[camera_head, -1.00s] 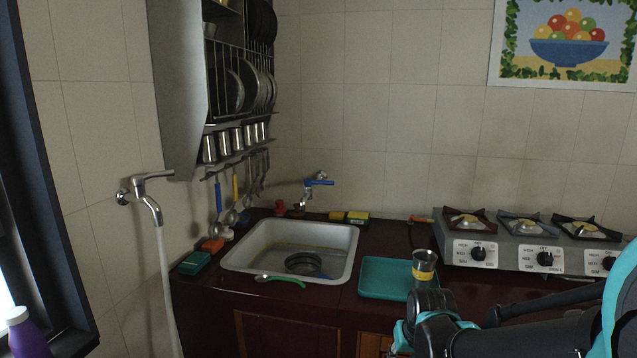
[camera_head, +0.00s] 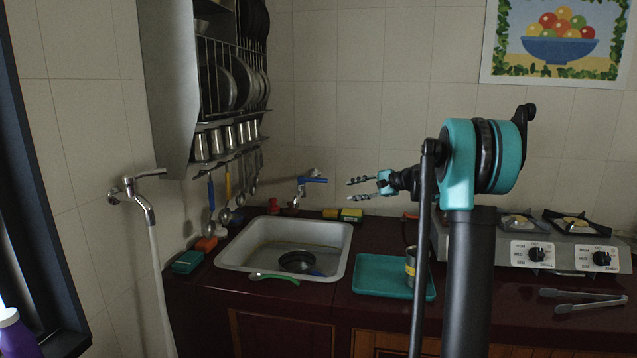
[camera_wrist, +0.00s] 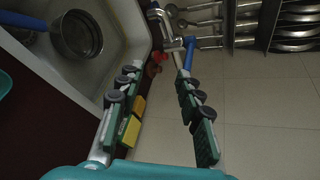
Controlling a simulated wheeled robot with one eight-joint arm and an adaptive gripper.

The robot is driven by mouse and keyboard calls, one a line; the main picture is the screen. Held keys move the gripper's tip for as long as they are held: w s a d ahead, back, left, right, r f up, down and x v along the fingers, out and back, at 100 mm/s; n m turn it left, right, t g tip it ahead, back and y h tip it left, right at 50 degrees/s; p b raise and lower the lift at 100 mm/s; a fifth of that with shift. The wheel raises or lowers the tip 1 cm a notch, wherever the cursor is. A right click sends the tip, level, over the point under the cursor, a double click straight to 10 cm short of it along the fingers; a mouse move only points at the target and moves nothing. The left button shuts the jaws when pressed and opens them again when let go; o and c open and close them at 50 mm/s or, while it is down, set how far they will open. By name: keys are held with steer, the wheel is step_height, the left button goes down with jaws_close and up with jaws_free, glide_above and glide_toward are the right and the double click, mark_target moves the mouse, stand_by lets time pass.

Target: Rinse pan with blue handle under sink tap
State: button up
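The dark round pan (camera_head: 297,261) lies in the sink basin (camera_head: 232,262). The sink tap (camera_head: 303,188) is on the back wall, with a blue lever (camera_head: 314,180) on top. In the wrist view its metal body (camera_wrist: 166,26) and blue lever (camera_wrist: 188,52) are ahead of my fingertips. My gripper (camera_head: 358,189) is open and empty, right of the tap and pointing left at it. It shows open in the wrist view (camera_wrist: 158,78). No water shows from this tap.
A teal tray (camera_head: 375,277) and a can (camera_head: 411,268) are right of the sink. A green spoon (camera_head: 274,278) lies on the front rim. Sponges (camera_head: 350,215), hanging utensils (camera_head: 226,183) and a stove (camera_head: 560,255) are around.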

mark_target(324, 180)
steer(key=w+d+r+m+y, duration=0.1)
steer(key=w+r, duration=0.2)
steer(key=w, duration=0.2)
steer(key=shift+t, duration=0.4)
steer(key=x, duration=1.6)
steer(key=shift+w+a, duration=0.1)
steer(key=shift+a, duration=0.2)
steer(key=shift+c, duration=0.4)
jaws_close()
